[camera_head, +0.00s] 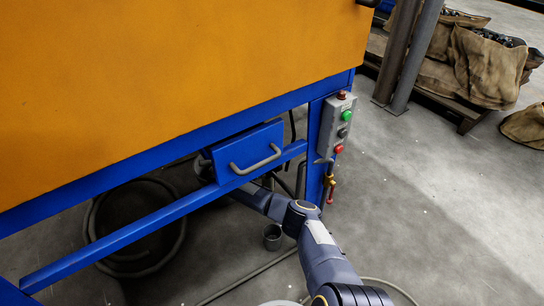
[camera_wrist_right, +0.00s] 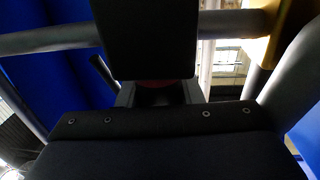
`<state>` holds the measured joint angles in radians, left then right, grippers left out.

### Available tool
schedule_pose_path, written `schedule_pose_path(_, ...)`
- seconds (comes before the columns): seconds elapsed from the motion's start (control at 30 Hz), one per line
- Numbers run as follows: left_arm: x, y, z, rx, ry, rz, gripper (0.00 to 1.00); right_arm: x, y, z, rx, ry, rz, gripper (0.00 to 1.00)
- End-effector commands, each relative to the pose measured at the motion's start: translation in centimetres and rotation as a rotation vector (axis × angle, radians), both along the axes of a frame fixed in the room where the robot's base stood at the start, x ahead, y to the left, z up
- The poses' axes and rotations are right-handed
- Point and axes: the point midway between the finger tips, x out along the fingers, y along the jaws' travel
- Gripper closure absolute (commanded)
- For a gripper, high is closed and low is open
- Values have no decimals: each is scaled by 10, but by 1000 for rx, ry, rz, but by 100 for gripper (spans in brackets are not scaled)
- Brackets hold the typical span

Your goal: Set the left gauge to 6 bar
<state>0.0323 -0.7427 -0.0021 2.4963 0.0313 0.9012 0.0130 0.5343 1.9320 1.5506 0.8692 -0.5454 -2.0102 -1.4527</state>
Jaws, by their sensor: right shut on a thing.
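No gauge shows clearly in either view. In the head view my right arm reaches under the blue frame of the orange cabinet (camera_head: 180,70), and its hand is hidden behind the blue drawer front (camera_head: 245,150). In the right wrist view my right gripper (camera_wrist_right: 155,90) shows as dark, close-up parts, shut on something. A dark red sliver (camera_wrist_right: 155,83) shows between the dark parts; most of the held thing is hidden, so I cannot tell what it is. My left gripper is in neither view.
A grey button box (camera_head: 335,125) is on the blue leg, with a brass and red fitting (camera_head: 330,182) below it. A lower blue rail (camera_head: 130,230) crosses near my arm. Open floor lies right.

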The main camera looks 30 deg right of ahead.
Motion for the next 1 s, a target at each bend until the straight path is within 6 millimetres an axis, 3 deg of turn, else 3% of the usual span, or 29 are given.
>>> schedule_pose_path(0.37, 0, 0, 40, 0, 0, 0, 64, 1, 2, 2, 2, 10, -115, 90)
schedule_pose_path(0.63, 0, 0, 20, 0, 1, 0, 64, -2, 1, -4, -1, -2, -246, 90)
schedule_pose_path(1.0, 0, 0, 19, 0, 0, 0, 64, -4, 1, 0, 3, -3, -274, 90)
